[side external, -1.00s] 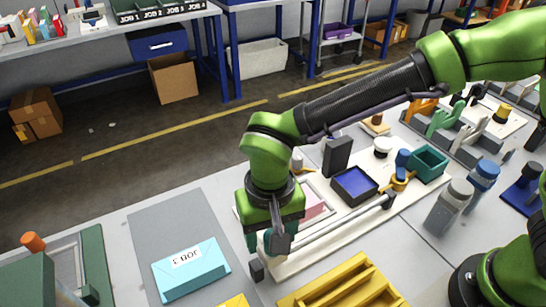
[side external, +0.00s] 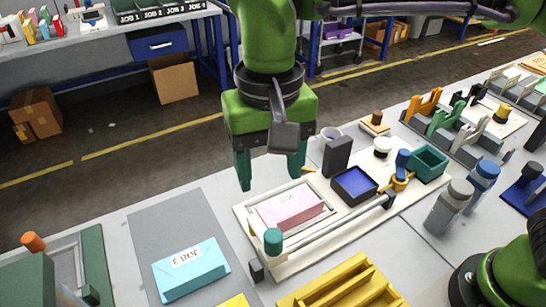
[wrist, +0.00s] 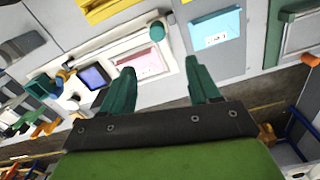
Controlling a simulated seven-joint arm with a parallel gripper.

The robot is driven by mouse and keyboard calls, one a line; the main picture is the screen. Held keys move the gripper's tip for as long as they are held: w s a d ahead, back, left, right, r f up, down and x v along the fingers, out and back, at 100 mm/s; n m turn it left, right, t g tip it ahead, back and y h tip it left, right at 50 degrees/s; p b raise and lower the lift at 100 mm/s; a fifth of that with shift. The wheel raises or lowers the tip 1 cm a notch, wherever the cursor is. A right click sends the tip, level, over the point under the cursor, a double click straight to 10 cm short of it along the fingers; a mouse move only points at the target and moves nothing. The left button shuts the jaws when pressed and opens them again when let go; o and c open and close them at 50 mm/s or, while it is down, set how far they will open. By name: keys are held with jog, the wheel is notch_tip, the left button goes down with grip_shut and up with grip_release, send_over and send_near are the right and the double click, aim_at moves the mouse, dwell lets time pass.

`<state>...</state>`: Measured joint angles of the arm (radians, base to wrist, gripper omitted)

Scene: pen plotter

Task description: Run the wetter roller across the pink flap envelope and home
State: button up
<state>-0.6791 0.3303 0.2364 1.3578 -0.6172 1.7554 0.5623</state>
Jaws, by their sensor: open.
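The pink flap envelope (side external: 290,207) lies in a shallow recess of a cream base plate (side external: 262,266); in the wrist view the envelope (wrist: 136,68) is partly behind a finger. A teal round knob (side external: 273,240) stands upright at the near left end of a light rail along the envelope's front; it also shows in the wrist view (wrist: 157,32). I cannot tell for sure whether this knob belongs to the wetter roller. My gripper (side external: 270,180) is open and empty, pointing down, raised above and behind the envelope. In the wrist view its teal fingers (wrist: 160,66) are spread apart.
A blue-filled dark tray (side external: 355,185), a dark upright block (side external: 337,157) and a teal box (side external: 429,163) stand right of the envelope. A light blue envelope (side external: 190,269) lies on a grey mat to the left. A yellow rack (side external: 340,287) is in front. Grey and blue bottles stand right.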

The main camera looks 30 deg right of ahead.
aim_at(272, 234)
jog(key=f+n, duration=0.1)
jog(key=f, duration=0.4)
jog(key=f+n, duration=0.2)
jog(key=f, duration=0.4)
jog(key=f+n, duration=0.1)
jog(key=f, duration=0.5)
jog(key=shift+d+f, duration=0.1)
jog(key=shift+d, duration=0.15)
jog(key=shift+c, duration=0.4)
grip_shut()
